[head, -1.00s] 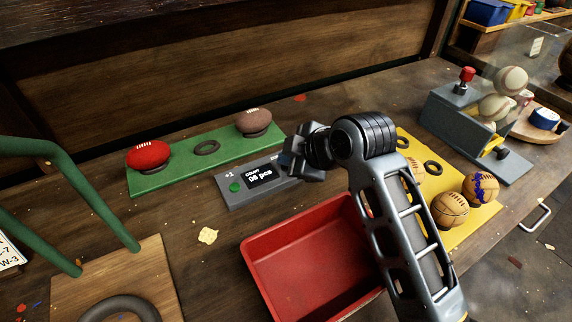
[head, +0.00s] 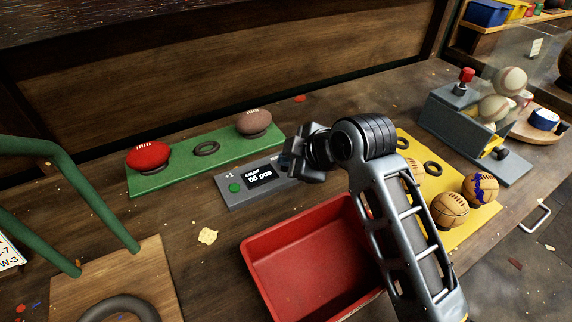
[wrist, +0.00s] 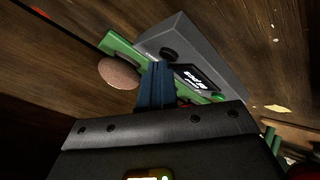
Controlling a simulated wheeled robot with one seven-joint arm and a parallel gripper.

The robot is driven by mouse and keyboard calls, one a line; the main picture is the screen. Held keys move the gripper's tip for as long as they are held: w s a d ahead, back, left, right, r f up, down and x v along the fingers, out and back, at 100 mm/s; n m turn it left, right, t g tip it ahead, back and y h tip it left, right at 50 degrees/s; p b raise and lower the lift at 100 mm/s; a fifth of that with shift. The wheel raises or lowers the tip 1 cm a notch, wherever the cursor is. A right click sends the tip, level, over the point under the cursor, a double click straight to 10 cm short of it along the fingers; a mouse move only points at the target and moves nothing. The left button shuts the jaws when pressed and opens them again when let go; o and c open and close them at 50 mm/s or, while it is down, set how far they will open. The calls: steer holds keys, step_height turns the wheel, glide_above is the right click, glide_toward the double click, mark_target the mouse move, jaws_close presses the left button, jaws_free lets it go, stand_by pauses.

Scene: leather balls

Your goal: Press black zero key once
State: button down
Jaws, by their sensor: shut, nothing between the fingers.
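The grey counter box (head: 246,188) lies on the bench with a green button (head: 234,188) at its left and a lit display (head: 260,177) that seems to read 06 pcs. My gripper (head: 303,158) hangs over the box's right end and hides that part in the head view. In the wrist view the black key (wrist: 169,54) shows on the box (wrist: 205,45), just beyond the tips of my gripper (wrist: 160,65). The fingers are shut and empty. I cannot tell whether the tips touch the box or key.
A green mat (head: 180,168) with a red ball (head: 148,156) and a brown ball (head: 253,122) lies behind the box. A red bin (head: 262,262) stands in front. A yellow mat (head: 478,226) with balls is at right, near a grey ball device (head: 455,120).

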steer(key=shift+s+a+r+p, duration=0.1)
steer(key=shift+a+r+p, duration=0.05)
steer(key=shift+p, duration=0.55)
steer(key=shift+r, duration=0.35)
step_height(320, 180, up, 5)
steer(key=p, duration=0.4)
steer(key=shift+f, duration=0.1)
steer(key=shift+f, duration=0.1)
